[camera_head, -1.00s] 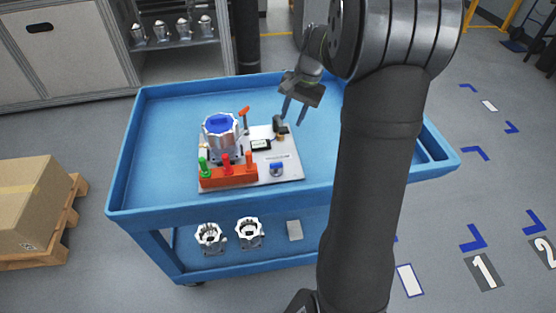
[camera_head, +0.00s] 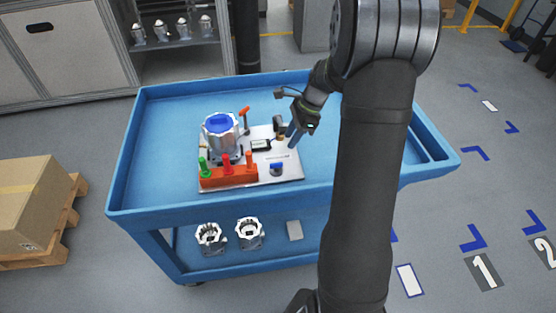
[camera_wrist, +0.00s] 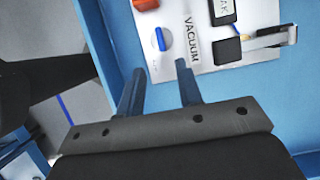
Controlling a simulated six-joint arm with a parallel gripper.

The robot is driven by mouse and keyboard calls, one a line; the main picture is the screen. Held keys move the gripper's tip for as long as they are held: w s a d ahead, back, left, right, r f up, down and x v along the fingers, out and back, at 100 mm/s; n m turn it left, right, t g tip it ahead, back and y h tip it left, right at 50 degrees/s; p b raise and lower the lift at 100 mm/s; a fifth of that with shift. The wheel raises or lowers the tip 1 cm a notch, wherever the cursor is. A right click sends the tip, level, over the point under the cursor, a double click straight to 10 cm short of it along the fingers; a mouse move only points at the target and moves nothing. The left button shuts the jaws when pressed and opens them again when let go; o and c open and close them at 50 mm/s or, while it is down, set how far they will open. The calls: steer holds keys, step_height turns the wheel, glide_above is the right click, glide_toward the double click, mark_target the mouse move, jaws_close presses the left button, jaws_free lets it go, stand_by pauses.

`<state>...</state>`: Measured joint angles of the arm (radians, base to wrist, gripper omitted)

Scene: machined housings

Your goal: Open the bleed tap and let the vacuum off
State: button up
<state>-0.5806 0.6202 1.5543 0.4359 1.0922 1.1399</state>
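A small tap with a blue handle (camera_head: 276,169) on a pale round body sits at the front right of the white base plate (camera_head: 288,179). In the wrist view the blue handle (camera_wrist: 160,38) stands beside the printed word VACUUM. My gripper (camera_head: 292,138) is above the right edge of the plate, behind and right of the tap. In the wrist view my gripper (camera_wrist: 160,68) is open, its two blue-grey fingers apart with nothing between them. The tap appears just beyond the fingertips, not touched. A silver housing (camera_head: 233,144) with a blue top stands at the plate's left.
An orange rack (camera_head: 228,177) with green, red and orange upright handles stands at the plate's front left. A dark block (camera_wrist: 228,50) with a metal clamp-like part (camera_wrist: 270,38) sits near the fingers. The blue cart top (camera_head: 165,150) is clear around the plate.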

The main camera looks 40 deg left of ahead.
mark_target(276, 163)
steer(key=x, duration=1.1)
steer(key=shift+f, duration=0.1)
jaws_close()
